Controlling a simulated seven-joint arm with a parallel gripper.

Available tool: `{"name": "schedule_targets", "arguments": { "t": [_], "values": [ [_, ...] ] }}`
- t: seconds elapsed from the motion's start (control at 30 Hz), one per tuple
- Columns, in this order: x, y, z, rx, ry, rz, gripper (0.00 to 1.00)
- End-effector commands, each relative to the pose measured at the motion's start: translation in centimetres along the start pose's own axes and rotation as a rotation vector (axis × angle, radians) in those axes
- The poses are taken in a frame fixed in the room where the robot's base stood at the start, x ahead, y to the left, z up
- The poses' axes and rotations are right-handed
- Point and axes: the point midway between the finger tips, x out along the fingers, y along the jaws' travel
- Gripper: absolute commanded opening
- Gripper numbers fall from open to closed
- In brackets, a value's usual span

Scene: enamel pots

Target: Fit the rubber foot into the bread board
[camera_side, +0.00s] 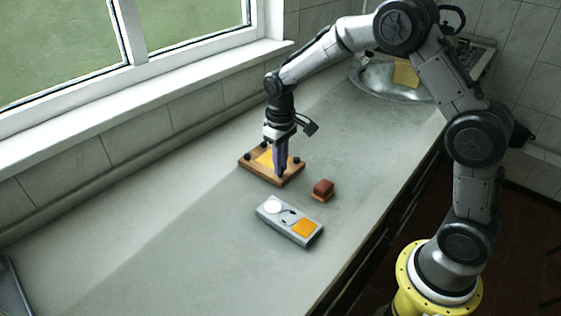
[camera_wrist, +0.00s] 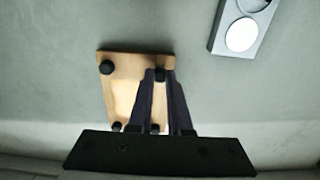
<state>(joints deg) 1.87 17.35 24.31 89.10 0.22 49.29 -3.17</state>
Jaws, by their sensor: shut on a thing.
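The wooden bread board (camera_side: 258,174) lies on the grey counter; its pale wood shows in the wrist view (camera_wrist: 130,66). Black round feet stand at its corners, one at the left corner (camera_side: 247,157) and others in the wrist view, such as the far-left one (camera_wrist: 107,67). My gripper (camera_side: 280,172) points down over the board's near corner. In the wrist view its fingers (camera_wrist: 160,76) are shut on a black rubber foot (camera_wrist: 160,73) at that corner. The fingers partly hide the foot, and I cannot tell whether it is seated in the board.
A grey tray (camera_side: 285,230) with a white disc and an orange square lies nearer the camera. A small red-brown block (camera_side: 322,186) stands right of the board. A metal sink (camera_side: 375,88) is at the back. The counter left of the tray is clear.

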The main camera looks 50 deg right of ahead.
Motion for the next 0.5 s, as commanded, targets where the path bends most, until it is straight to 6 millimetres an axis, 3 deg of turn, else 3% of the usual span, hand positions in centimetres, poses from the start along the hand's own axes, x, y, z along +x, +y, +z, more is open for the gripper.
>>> {"name": "schedule_targets", "arguments": {
  "t": [0.5],
  "values": [
    [0.99, 0.00, 0.02, 0.000, -0.001, 0.000, 0.00]
  ]
}}
